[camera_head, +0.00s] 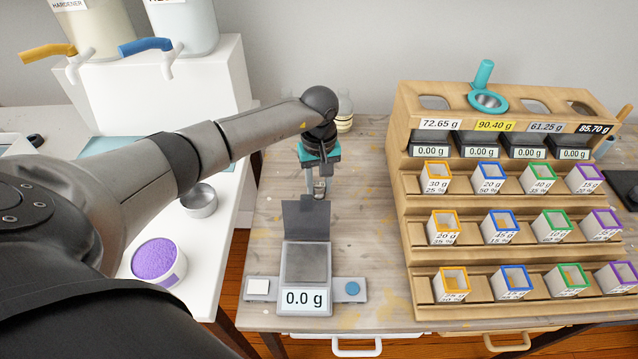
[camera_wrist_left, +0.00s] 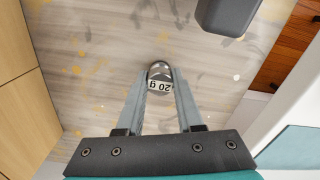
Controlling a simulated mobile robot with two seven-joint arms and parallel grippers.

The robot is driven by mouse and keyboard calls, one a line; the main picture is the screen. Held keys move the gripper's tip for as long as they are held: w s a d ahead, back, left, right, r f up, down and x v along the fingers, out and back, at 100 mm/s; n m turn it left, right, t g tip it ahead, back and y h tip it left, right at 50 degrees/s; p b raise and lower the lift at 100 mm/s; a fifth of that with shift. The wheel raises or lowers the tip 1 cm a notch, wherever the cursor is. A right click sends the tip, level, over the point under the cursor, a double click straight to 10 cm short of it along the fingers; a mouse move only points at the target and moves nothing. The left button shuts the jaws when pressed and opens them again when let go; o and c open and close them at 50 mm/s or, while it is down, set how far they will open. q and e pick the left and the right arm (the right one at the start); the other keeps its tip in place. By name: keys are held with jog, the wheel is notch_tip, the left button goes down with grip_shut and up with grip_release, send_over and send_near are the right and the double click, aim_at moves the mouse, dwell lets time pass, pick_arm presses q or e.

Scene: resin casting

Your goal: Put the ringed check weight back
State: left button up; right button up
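A small shiny metal check weight (camera_wrist_left: 160,87) marked 20 g shows between the fingertips of my left gripper (camera_wrist_left: 160,98) in the left wrist view. Both fingers are closed in against its sides. In the head view the left gripper (camera_head: 317,188) points down over the wooden table behind the scale, with the small weight (camera_head: 320,187) at its tips. I cannot tell how high the weight is above the table. The scale (camera_head: 305,264) has an empty pan, a raised dark lid and reads 0.0 g. My right gripper is out of view.
A wooden rack (camera_head: 402,203) with several coloured-rim cups and small displays stands at the right. A teal-rimmed funnel (camera_head: 487,100) sits on top. At the left are a metal cup (camera_head: 199,203), a tub of purple powder (camera_head: 157,262) and dispensers. Bare table (camera_head: 375,230) lies between scale and rack.

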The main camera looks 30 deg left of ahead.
aim_at(319, 184)
pick_arm(q)
jog(key=o, duration=0.5)
jog(key=shift+c, duration=0.2)
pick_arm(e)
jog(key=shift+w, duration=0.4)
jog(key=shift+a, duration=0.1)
pick_arm(q)
jog(key=shift+r, duration=0.15)
jog(key=shift+r+p, duration=0.35)
notch_tip(319, 184, up, 11)
jog(key=p, duration=0.1)
jog(key=shift+r+p, duration=0.2)
jog(key=shift+p, duration=0.2)
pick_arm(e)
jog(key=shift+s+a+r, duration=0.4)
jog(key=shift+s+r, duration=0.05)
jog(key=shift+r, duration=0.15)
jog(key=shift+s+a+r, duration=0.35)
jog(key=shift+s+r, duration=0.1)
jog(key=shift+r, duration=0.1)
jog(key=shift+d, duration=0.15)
